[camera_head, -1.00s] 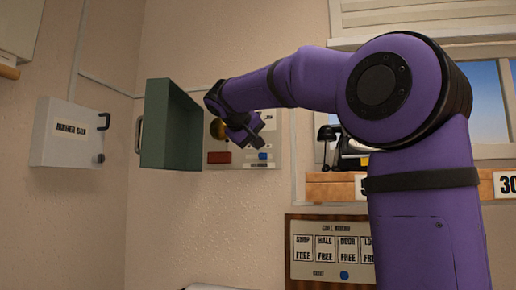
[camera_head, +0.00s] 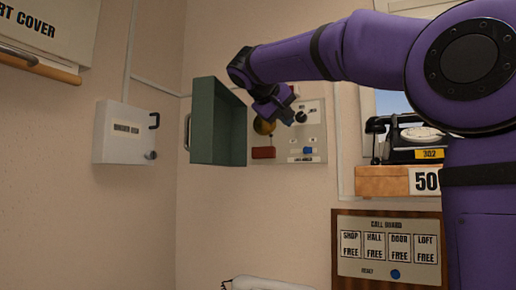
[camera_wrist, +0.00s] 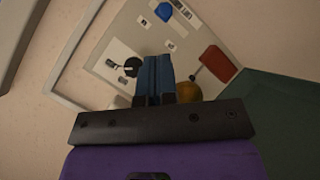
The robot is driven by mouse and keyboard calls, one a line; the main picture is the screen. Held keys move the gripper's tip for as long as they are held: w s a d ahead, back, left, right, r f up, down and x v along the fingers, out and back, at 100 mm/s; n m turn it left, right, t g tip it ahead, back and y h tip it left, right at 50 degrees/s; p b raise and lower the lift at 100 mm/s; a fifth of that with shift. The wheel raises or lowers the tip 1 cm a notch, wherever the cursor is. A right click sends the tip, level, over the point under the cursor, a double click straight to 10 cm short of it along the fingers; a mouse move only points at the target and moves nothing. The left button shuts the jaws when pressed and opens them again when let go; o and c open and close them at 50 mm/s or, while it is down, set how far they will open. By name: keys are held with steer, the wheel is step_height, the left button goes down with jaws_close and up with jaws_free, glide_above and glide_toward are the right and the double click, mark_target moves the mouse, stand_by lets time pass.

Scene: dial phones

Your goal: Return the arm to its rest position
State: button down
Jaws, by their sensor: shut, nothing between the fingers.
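My purple arm (camera_head: 300,62) reaches from the right across the head view toward the wall panel. My gripper (camera_head: 290,108) is in front of the panel (camera_head: 313,135), beside the open green cover (camera_head: 218,125). In the wrist view my gripper (camera_wrist: 153,62) has its blue fingers together, with nothing seen between them. The fingers overlap the panel in that picture, between a black knob (camera_wrist: 132,67) and a brass dome (camera_wrist: 188,91). I cannot tell whether they touch the panel.
A white box (camera_head: 125,133) with a black handle is on the left wall. A black dial phone (camera_head: 410,140) stands on a wooden shelf (camera_head: 385,182) at right. A call board (camera_head: 388,248) hangs below. The wall left of the board is clear.

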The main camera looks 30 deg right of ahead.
steer(key=s+a+f+n+y, duration=0.1)
steer(key=s+a+f+y, duration=0.25)
steer(key=s+f, duration=0.7)
steer(key=s+a+f+y, duration=0.35)
steer(key=s+f, duration=0.35)
steer(key=f, duration=0.7)
steer(key=s+a+f+n+y, duration=0.1)
steer(key=s+a+f+y, duration=0.25)
steer(key=s+f, duration=0.65)
steer(key=w+d+r+m+g+h, duration=0.2)
steer(key=w+d+r+m, duration=0.15)
steer(key=w+r, duration=0.8)
steer(key=w+d+r+m+g+h, duration=0.1)
steer(key=w+d+r+m+h, duration=0.2)
steer(key=w+r, duration=0.85)
steer(key=w+d+r+m+g+h, duration=0.2)
steer(key=w+d+r, duration=0.3)
steer(key=w+r, duration=0.7)
steer(key=shift+s+d+r+x, duration=0.1)
steer(key=shift+s+x, duration=0.1)
steer(key=shift+x, duration=1.45)
steer(key=shift+s+d+r+x, duration=0.1)
steer(key=shift+s+x, duration=0.1)
steer(key=shift+x, duration=1.4)
steer(key=shift+s+d+x, duration=0.1)
steer(key=shift+s+x, duration=0.05)
steer(key=shift+x, duration=1.5)
steer(key=shift+s+r, duration=0.1)
